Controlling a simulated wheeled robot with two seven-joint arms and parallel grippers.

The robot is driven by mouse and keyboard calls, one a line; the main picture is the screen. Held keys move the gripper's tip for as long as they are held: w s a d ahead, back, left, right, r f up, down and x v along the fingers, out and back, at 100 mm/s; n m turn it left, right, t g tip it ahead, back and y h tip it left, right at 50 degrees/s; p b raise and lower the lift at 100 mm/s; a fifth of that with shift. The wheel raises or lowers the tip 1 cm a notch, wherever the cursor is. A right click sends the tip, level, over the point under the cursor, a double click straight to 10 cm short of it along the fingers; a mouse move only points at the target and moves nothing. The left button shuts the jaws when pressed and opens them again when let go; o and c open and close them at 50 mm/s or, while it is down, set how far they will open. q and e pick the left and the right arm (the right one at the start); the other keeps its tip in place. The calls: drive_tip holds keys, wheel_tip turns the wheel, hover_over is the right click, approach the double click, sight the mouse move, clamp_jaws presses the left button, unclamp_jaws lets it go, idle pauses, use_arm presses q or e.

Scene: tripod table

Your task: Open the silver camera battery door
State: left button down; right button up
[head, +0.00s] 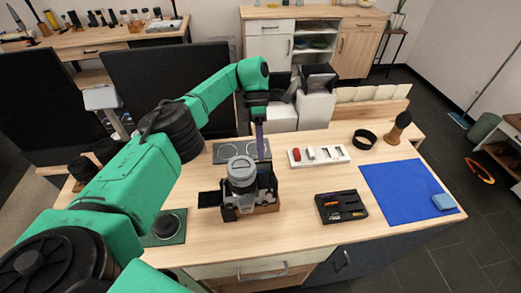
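The silver camera (243,187) sits on a small wooden stand (266,209) on the tabletop, its grey lens (241,168) pointing up. A dark flap or panel (209,199) sticks out at its left side; I cannot tell whether this is the battery door. My green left arm reaches over from the left. My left gripper (260,148) points down just behind the camera's right side, overlapping it in this view. Whether it touches the camera is unclear. Its fingers look narrow and I cannot see a gap between them. My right gripper is out of view.
A grey mat with circles (228,153) lies behind the camera. A white tray (333,157) with small items and a black tray (341,207) of tools lie to the right. A blue mat (400,188) covers the right end. Bare wood lies in front of the camera.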

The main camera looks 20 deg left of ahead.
use_arm(q)
drive_tip(key=c, duration=1)
unclamp_jaws()
drive_tip(key=shift+c, duration=0.2)
wheel_tip(320, 180, up, 20)
drive_tip(key=p, duration=1.1)
drive_tip(key=shift+p, duration=0.3)
